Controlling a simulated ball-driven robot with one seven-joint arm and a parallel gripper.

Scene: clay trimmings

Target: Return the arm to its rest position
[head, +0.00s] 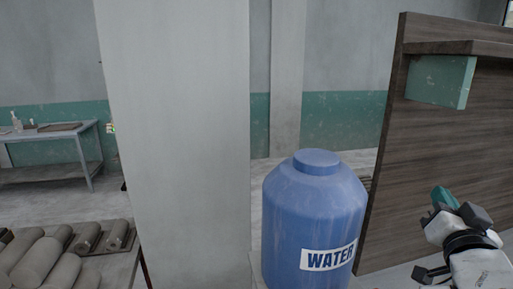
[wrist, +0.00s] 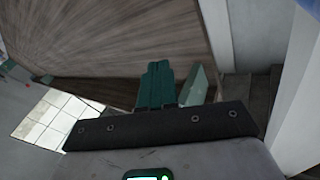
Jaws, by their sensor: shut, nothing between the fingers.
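My gripper (wrist: 155,85) shows in the wrist view with its two green fingers together and nothing between them. In the head view my arm stands at the lower right, with the green gripper (head: 445,198) at its upper end, pointing up and to the left. It is in front of the brown wooden panel (head: 385,225) and to the right of the blue water barrel (head: 312,205). It appears apart from both, though the exact gap cannot be told.
A pale pillar (head: 180,140) stands left of the barrel. Several grey clay rolls (head: 40,262) lie at the lower left. A metal table (head: 50,135) stands far left. A green block (head: 440,80) sits under the panel's shelf (head: 460,47).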

